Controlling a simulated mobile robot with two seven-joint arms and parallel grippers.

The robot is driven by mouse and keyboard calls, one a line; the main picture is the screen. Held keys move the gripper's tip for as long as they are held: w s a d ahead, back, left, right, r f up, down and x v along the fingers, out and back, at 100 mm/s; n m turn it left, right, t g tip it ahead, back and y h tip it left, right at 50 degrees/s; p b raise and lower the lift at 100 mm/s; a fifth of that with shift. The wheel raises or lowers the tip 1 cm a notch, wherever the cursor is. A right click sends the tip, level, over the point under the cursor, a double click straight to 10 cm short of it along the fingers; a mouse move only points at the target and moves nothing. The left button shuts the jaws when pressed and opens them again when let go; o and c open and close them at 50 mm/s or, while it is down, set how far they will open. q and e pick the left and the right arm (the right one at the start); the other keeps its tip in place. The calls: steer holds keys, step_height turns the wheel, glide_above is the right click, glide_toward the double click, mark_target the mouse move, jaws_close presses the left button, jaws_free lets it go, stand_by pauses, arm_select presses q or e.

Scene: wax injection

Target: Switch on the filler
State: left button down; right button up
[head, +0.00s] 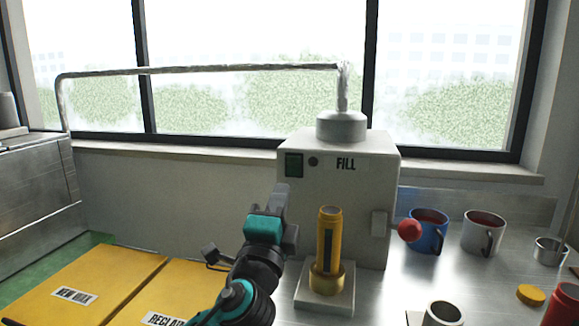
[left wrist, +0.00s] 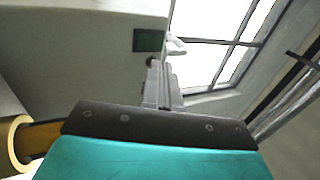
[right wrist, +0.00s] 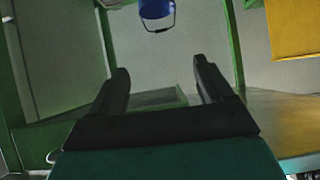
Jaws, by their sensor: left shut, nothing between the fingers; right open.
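The filler (head: 345,190) is a pale box labelled FILL at the back of the bench. Its front has a dark green rectangular panel (head: 293,165) with a small dark round knob (head: 313,161) beside it. The panel (left wrist: 149,40) and filler (left wrist: 75,50) also show in the left wrist view. My left gripper (head: 281,188) is shut and empty, fingers pointing up, just below the panel in the head view. The left wrist view shows its closed fingers (left wrist: 157,72) near the knob; I cannot tell whether they touch. My right gripper (right wrist: 160,72) is open and empty, away from the filler.
A yellow cylinder (head: 329,240) stands upright on a base before the filler. A red-ball lever (head: 410,230) juts from its right side, near a blue mug (head: 428,237) and white mug (head: 483,240). A blue bucket (right wrist: 156,10) shows in the right wrist view.

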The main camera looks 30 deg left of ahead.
mark_target(293, 159)
arm_select(q)
steer(key=x, duration=0.6)
steer(key=shift+w+r, duration=0.1)
steer(key=shift+w+a+r+p, duration=0.1)
steer(key=shift+w+p, duration=0.05)
steer(key=shift+w, duration=0.2)
steer(key=shift+w+a+r+p, duration=0.1)
steer(key=shift+w+r+p, duration=0.05)
steer(key=shift+w, duration=0.2)
arm_select(e)
steer(key=shift+d+r, duration=0.1)
steer(key=shift+d, duration=0.1)
arm_select(q)
steer(key=r+p, duration=0.1)
steer(key=p, duration=0.1)
steer(key=shift+w+g+p, duration=0.2)
steer(key=shift+g+p, duration=0.1)
steer(key=shift+p, duration=0.05)
steer(key=shift+f, duration=0.35)
arm_select(e)
steer(key=shift+s+d+r, duration=0.3)
steer(key=shift+s+d, duration=0.25)
steer(key=shift+d, duration=0.05)
